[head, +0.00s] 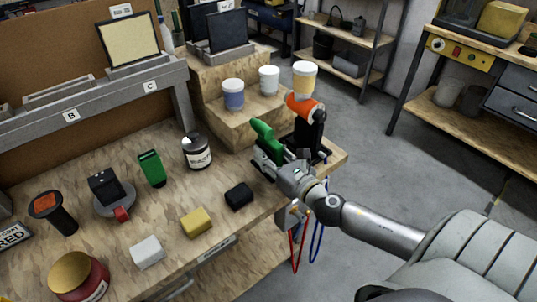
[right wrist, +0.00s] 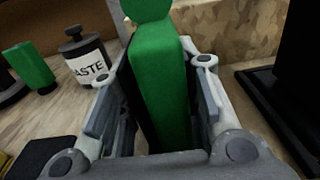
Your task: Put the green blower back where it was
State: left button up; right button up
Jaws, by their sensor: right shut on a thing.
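My right gripper (head: 270,160) is shut on the green blower (head: 264,136) near the right end of the bench. In the right wrist view the blower (right wrist: 163,80) stands upright between the two fingers, its rounded top running out of the picture. Its lower end is hidden by the gripper, so I cannot tell whether it touches the bench (head: 160,215). My left gripper is not in view.
A black stand (head: 309,135) with an orange top is close right of the gripper. A wooden step (head: 232,122) with cups rises behind. A dark jar (head: 197,152), another green item (head: 151,168), a black block (head: 238,195) and a yellow block (head: 196,222) lie left.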

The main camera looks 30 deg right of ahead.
jog(key=shift+o, duration=1.2)
jog(key=shift+f, duration=0.1)
jog(key=o, duration=0.4)
jog(key=shift+s, duration=0.45)
jog(key=shift+s+d+r+b, duration=0.1)
jog(key=shift+s+b, duration=0.45)
jog(key=shift+s, duration=1.3)
jog(key=shift+s+d+r+b, duration=0.15)
jog(key=shift+s+b, duration=0.45)
jog(key=shift+s, duration=1.25)
jog(key=shift+s+d+b, duration=0.1)
jog(key=shift+s+b, duration=0.45)
jog(key=shift+s, duration=1.3)
